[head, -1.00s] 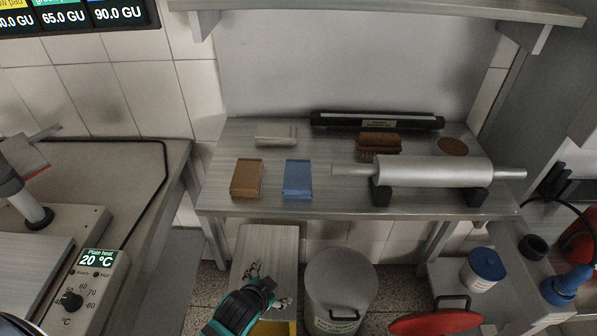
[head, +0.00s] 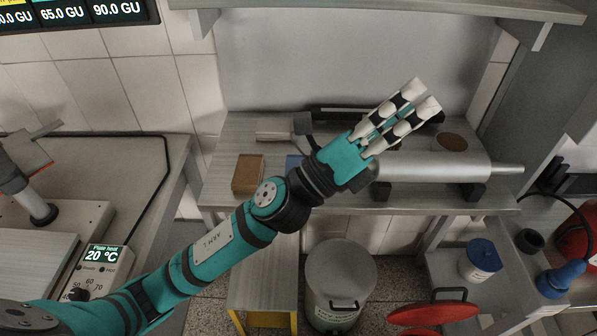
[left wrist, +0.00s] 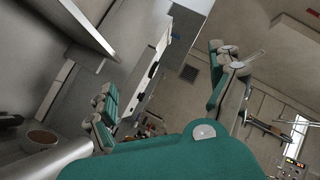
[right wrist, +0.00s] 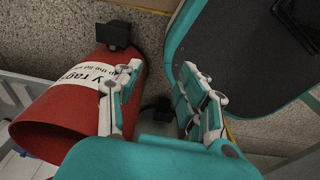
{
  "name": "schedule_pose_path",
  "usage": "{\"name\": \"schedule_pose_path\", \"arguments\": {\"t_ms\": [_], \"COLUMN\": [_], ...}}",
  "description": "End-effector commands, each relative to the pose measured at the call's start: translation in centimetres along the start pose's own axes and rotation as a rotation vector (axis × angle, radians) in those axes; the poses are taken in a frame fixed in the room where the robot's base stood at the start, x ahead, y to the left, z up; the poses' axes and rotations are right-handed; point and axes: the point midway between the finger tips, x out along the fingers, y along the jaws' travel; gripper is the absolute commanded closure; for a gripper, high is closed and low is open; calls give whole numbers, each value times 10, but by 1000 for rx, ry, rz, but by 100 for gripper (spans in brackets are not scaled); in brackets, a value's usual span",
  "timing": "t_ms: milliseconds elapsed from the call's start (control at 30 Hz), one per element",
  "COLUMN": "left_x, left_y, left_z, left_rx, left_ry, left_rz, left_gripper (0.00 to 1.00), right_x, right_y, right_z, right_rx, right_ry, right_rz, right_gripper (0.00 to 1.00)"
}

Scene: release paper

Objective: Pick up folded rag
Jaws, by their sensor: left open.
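A pale folded piece, which looks like the folded rag (head: 274,129), lies at the back left of the metal bench. Its right end is hidden behind my left wrist. My left gripper (head: 421,97) is open and empty, raised over the right half of the bench, pointing up and right, well away from the pale piece. In the left wrist view its fingers (left wrist: 166,90) are spread with nothing between them. My right gripper (right wrist: 152,90) shows only in the right wrist view, open and empty beside a red bin (right wrist: 65,115) lettered "rags".
A brown block (head: 248,174) stands front left on the bench (head: 225,195). A blue block (head: 294,162) is mostly hidden by my left arm. A roller (head: 430,166) and a round brown-topped tin (head: 451,142) are at right. A dark bar lies at the back. A shelf (head: 380,10) hangs above.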

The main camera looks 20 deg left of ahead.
Motion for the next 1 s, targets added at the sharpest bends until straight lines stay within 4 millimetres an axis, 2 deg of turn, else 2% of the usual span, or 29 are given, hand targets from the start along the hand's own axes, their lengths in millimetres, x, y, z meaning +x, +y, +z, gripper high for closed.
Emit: {"name": "schedule_pose_path", "arguments": {"t_ms": [33, 100, 133, 167, 200, 233, 267, 300, 367, 400, 467, 500, 633, 667, 700, 800, 900, 1000], "left_x": [14, 14, 10, 4, -8, -18, -30, -46, -70, -84, -102, -112, -134, -137, -140, -146, -152, -160], "left_y": [-26, -47, -50, -49, -42, -32, -20, 1, 37, 60, 91, 107, 133, 135, 136, 137, 144, 159], "left_z": [-26, -69, -86, -103, -121, -131, -138, -140, -130, -114, -81, -55, 27, 42, 58, 85, 91, 86], "left_rx": [211, 501, 622, 745, 903, 1020, 1131, 1274, 1464, 1570, 1691, 1747, 1810, -1805, -1736, -1625, -1587, -1583], "left_ry": [155, 369, 462, 557, 687, 787, 890, 1035, 1261, 1417, 1650, 1800, 2218, -2289, -2287, -2288, -2293, -2295], "left_rz": [-139, -325, -402, -480, -579, -650, -720, -809, -927, -995, -1073, -1112, -1166, 1167, 1126, 1065, 1048, 1052], "left_gripper": [8, 8, 8, 8, 8, 8, 8, 8, 8, 8, 8, 8, 8, 8, 8, 8, 8, 8], "right_x": [0, 0, 0, 0, -1, -1, -1, -1, -1, -2, -2, -2, -2, -2, -2, -3, -7, -14], "right_y": [-2, -4, -6, -7, -8, -8, -9, -9, -10, -10, -10, -10, -8, -7, -7, -6, -4, -3], "right_z": [0, 0, 1, 1, 2, 3, 4, 6, 8, 10, 12, 12, 13, 13, 13, 12, 12, 10], "right_rx": [1, 2, 3, 3, 4, 4, 4, 4, 4, 4, 3, 3, 2, 2, 2, 1, 0, 0], "right_ry": [0, -1, -2, -3, -4, -6, -7, -10, -14, -17, -20, -21, -21, -21, -21, -21, -20, -19], "right_rz": [-2, -5, -7, -8, -9, -10, -10, -11, -11, -11, -11, -11, -9, -9, -8, -7, -5, -4], "right_gripper": [60, 60, 60, 60, 60, 60, 60, 60, 60, 60, 60, 60, 60, 60, 60, 60, 60, 60]}}
